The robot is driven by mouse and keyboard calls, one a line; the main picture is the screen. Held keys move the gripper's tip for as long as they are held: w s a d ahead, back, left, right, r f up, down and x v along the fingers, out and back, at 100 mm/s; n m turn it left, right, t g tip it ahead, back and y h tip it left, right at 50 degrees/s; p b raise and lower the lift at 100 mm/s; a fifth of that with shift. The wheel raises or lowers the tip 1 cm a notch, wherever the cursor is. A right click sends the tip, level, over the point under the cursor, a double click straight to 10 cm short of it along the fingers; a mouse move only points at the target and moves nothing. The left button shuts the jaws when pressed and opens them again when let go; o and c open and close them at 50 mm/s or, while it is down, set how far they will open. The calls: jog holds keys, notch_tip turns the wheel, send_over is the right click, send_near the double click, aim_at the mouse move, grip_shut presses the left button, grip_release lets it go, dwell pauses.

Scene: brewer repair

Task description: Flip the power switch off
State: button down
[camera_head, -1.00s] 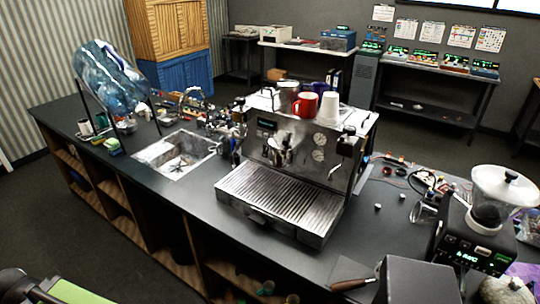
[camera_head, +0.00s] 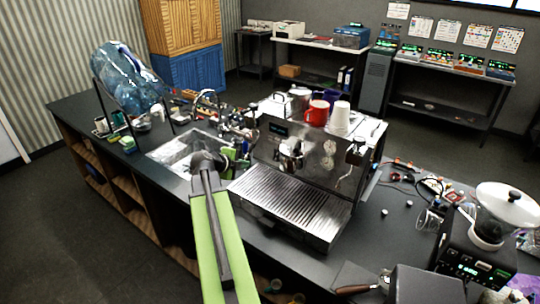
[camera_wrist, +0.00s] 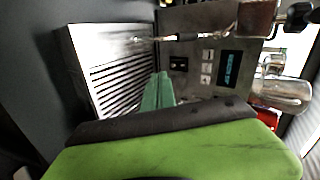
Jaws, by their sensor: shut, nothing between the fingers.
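The steel espresso machine (camera_head: 325,155) stands on the dark counter. In the wrist view its front panel (camera_wrist: 190,25) has a lit display (camera_wrist: 229,68), pale buttons (camera_wrist: 207,67) and a small dark switch-like piece (camera_wrist: 179,64). I cannot tell for sure which control is the power switch, or its position. My gripper's green fingers (camera_wrist: 159,88) are shut and empty, pointing toward the panel near the drip tray (camera_wrist: 105,65). In the head view my gripper (camera_head: 231,155) is left of the machine, by the sink, partly hidden by my arm. Contact with the panel is not visible.
A red mug (camera_head: 317,113) and white cups (camera_head: 340,116) stand on top of the machine. A sink (camera_head: 172,150) is to its left. A grinder (camera_head: 485,240) and loose parts are on the right. A large water bottle (camera_head: 122,78) leans at the far left.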

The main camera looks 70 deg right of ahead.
aim_at(276, 159)
jog(key=s+d, duration=0.1)
jog(key=s+r+m, duration=0.1)
jog(key=s+d+m, duration=0.1)
jog(key=shift+s+d+r+g, duration=0.1)
jog(key=shift+d+r+g, duration=0.15)
jog(key=shift+d+g, duration=0.05)
jog(key=b+x, duration=0.7)
jog(key=x, duration=0.7)
jog(key=shift+d+r, duration=0.1)
jog(key=shift+r, duration=0.05)
